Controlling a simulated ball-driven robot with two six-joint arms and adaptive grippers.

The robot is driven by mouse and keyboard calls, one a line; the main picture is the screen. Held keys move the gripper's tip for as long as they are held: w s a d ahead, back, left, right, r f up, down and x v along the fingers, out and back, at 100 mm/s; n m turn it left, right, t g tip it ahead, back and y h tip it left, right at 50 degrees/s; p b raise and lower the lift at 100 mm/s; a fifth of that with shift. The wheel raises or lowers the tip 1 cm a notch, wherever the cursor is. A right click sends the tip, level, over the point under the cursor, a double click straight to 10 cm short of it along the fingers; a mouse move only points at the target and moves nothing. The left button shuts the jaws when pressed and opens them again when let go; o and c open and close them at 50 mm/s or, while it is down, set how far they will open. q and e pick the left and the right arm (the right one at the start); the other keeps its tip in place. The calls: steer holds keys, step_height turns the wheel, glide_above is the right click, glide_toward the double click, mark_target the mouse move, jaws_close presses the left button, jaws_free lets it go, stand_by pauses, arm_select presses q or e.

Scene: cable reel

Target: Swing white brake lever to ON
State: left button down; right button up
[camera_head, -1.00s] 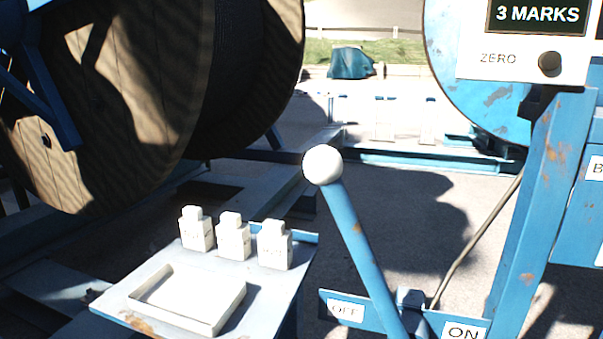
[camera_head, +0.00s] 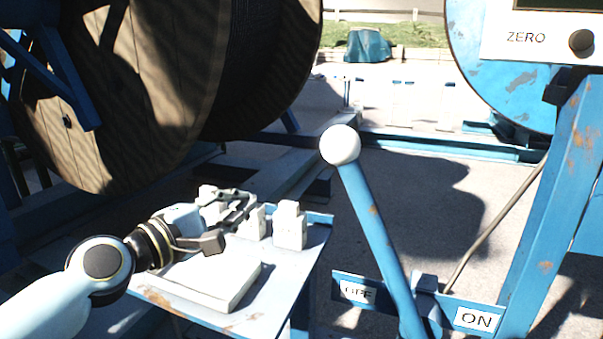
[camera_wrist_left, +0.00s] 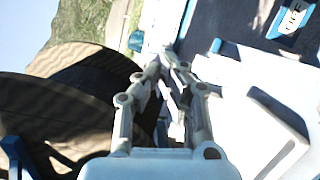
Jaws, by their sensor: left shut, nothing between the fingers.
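The brake lever (camera_head: 375,225) is a blue bar with a white ball knob (camera_head: 340,145). It leans up and to the left from a pivot low at the right, with its ball over the OFF side. Its foot stands between the OFF label (camera_head: 357,291) and the ON label (camera_head: 476,319). My left gripper (camera_head: 246,208) is over the small table, left of the lever and apart from it. Its fingers are shut and empty; they also show in the left wrist view (camera_wrist_left: 172,68). My right gripper is not in view.
White blocks (camera_head: 289,226) and a white tray (camera_head: 235,283) sit on the small blue-grey table (camera_head: 262,316) beneath my left gripper. A large wooden reel (camera_head: 150,90) stands behind. A blue post with a ZERO panel (camera_head: 530,45) stands at right. The space between table and lever is clear.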

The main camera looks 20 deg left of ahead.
arm_select(q)
steer(key=shift+m+t+h, duration=0.3)
steer(key=shift+t+h, duration=0.1)
steer(key=shift+h, duration=0.1)
steer(key=r, duration=0.4)
steer(key=shift+w+d+r, duration=0.1)
steer(key=shift+d+r, duration=0.15)
steer(key=shift+d, duration=0.1)
steer(key=s+d+p+x, duration=0.1)
steer(key=d+x, duration=0.1)
steer(key=x, duration=1.1)
steer(key=shift+d+r, duration=0.2)
steer(key=shift+r, duration=0.05)
